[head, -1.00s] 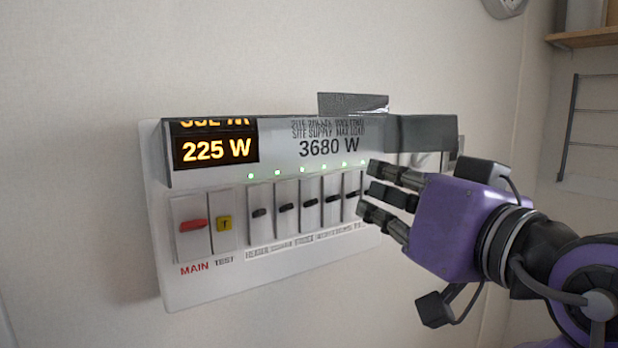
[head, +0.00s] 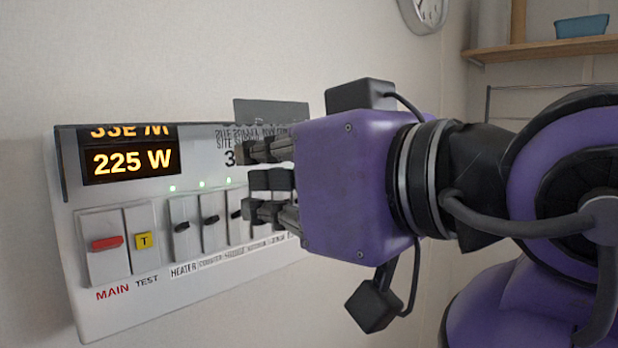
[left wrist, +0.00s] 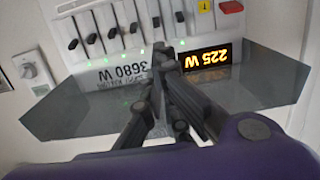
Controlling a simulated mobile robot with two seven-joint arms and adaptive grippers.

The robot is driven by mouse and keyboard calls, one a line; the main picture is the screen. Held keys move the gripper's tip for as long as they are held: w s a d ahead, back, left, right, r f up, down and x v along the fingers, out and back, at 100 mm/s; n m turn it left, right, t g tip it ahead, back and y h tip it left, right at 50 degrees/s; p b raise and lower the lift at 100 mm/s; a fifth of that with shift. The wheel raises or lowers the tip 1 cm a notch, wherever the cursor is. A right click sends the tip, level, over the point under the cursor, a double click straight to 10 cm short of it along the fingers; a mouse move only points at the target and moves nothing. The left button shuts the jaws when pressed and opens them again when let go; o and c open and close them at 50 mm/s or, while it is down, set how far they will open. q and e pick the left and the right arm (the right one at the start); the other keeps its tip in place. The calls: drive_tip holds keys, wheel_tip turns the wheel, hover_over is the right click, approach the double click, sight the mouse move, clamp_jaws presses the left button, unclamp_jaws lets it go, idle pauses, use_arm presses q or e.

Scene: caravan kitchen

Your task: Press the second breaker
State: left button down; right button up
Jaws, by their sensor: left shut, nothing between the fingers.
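The breaker panel (head: 105,190) hangs on the wall at the left of the head view. Right of the red MAIN switch (head: 106,244) and yellow TEST button (head: 143,240) stands a row of dark-levered breakers. The second breaker (head: 211,222) is just right of the one labelled HEATER (head: 181,228); a green light glows above it. It also shows upside down in the left wrist view (left wrist: 157,21). My purple left gripper (head: 258,182) is shut and empty, in front of the panel, right of the second breaker. It hides most breakers further right. Touching cannot be told. My right gripper is not in view.
The display (head: 130,160) reads 225 W. A grey flap (left wrist: 85,103) juts from the panel, close to the fingers in the left wrist view. A clock (head: 424,12) and a wooden shelf (head: 540,47) with a blue container (head: 581,26) are at upper right.

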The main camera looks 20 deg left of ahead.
sight(212, 220)
use_arm(q)
drive_tip(key=x, duration=0.7)
drive_tip(key=shift+w+a+p, duration=0.1)
drive_tip(key=shift+a+p, duration=0.1)
drive_tip(key=shift+p, duration=0.1)
drive_tip(key=shift+w+a+f, duration=0.15)
drive_tip(key=shift+w+a, duration=0.1)
drive_tip(key=shift+a, duration=0.35)
drive_tip(key=shift+w+f, duration=0.1)
